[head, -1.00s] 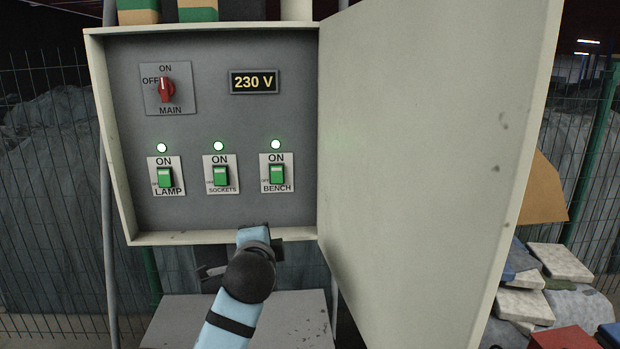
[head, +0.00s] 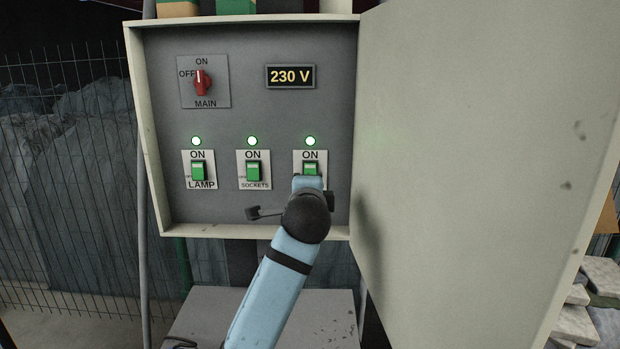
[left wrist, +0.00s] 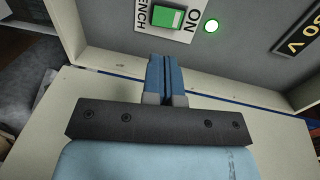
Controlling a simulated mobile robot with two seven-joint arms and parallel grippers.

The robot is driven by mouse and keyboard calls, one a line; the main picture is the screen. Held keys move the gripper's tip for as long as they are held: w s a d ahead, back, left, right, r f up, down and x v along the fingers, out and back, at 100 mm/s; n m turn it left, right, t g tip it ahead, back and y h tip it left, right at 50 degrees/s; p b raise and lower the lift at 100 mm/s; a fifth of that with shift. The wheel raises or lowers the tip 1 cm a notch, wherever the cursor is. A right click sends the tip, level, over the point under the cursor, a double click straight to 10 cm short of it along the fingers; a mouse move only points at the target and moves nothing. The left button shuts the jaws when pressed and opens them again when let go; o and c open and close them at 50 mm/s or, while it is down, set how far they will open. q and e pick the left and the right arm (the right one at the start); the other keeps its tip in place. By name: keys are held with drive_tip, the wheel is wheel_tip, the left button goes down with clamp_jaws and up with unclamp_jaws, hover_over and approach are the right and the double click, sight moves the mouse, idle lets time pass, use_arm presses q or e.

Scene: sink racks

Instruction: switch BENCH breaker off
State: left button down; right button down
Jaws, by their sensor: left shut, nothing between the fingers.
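The BENCH breaker (head: 311,167) is a green rocker on a white plate, rightmost in the lower row of the open grey panel. Its lamp (head: 310,141) glows green. My left gripper (head: 307,184) is in front of the lower part of this breaker and hides its label and lower edge. In the left wrist view the BENCH breaker (left wrist: 167,17) lies just beyond the closed blue fingertips of the left gripper (left wrist: 166,62). The fingers are shut and empty. Whether they touch the rocker I cannot tell. My right gripper is not in view.
The LAMP breaker (head: 199,171) and SOCKETS breaker (head: 253,171) have lit green lamps. Above are a red MAIN knob (head: 203,82) and a 230 V display (head: 290,76). The open door (head: 480,150) blocks the right side. A grey surface (head: 255,312) lies below the box.

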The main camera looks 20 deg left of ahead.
use_arm(q)
drive_tip(key=p+x, duration=0.1)
drive_tip(key=x, duration=0.9)
drive_tip(key=shift+p, duration=0.4)
drive_tip(key=shift+w+f, duration=0.1)
drive_tip(key=shift+w, duration=0.05)
